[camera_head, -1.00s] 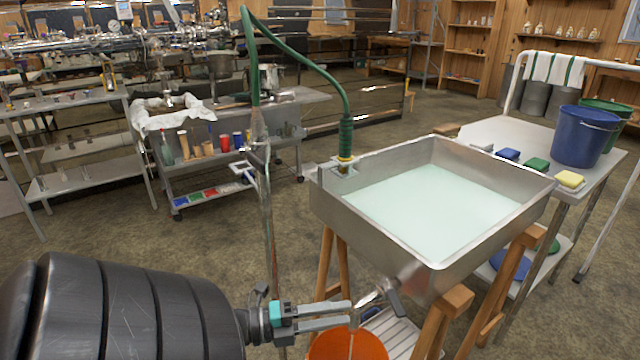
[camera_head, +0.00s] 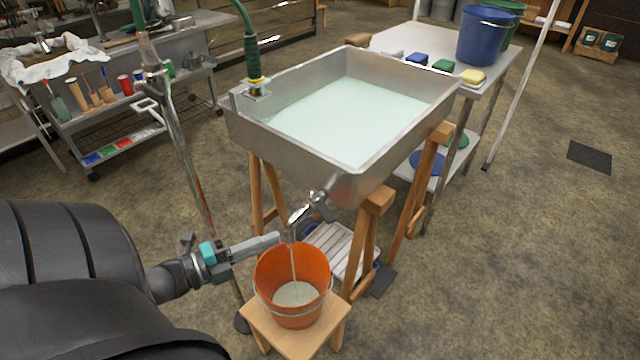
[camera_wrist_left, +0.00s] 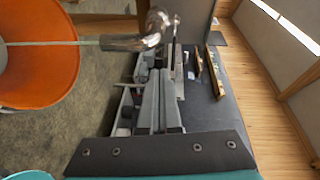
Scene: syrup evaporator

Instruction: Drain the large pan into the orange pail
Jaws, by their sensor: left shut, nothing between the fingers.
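The large steel pan (camera_head: 296,151) stands on a wooden trestle and holds pale liquid (camera_head: 350,115). A spigot (camera_head: 304,208) sticks out low on its near side, and a thin stream falls from it into the orange pail (camera_head: 271,276). Pale liquid lies in the pail, which stands on a small wooden stool (camera_head: 310,341). My left gripper (camera_head: 276,238) is shut and empty, just left of the spigot and above the pail's left rim. In the left wrist view the gripper (camera_wrist_left: 157,98), the spigot (camera_wrist_left: 130,42) and the pail (camera_wrist_left: 45,75) show close together. My right gripper is out of view.
A green hose (camera_head: 251,50) ends in a fitting at the pan's corner, beside a metal standpipe (camera_head: 180,130). A side table (camera_head: 390,48) carries a blue bucket (camera_head: 484,36) and sponges. A slatted rack (camera_head: 340,250) sits under the pan. The floor at right is open.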

